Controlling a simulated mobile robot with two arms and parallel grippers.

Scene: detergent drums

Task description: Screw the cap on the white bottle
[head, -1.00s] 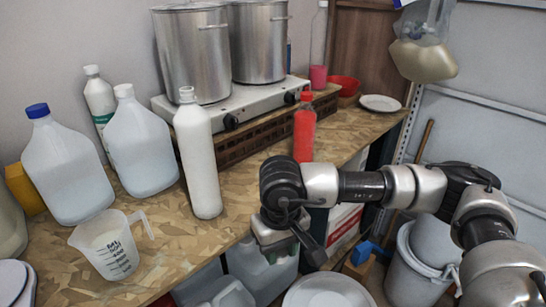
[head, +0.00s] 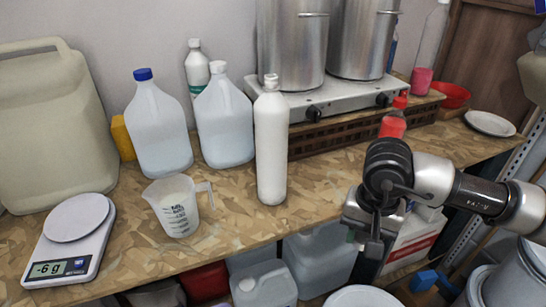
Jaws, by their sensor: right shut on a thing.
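The white bottle (head: 271,145) stands upright on the wooden worktop, in front of the left pot. Its narrow neck at the top looks bare, with no separate cap that I can make out. My right gripper (head: 367,243) is to the right of the bottle and apart from it, at the worktop's front edge, pointing down. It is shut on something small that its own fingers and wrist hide. I cannot see a loose cap. My left gripper is out of view.
Two jugs (head: 160,130) (head: 223,125) stand left of the bottle. A measuring cup (head: 175,208), a scale (head: 73,240) and a large canister (head: 50,130) are further left. A hotplate (head: 345,98) carries pots behind. A red bottle (head: 392,126) stands behind my right arm.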

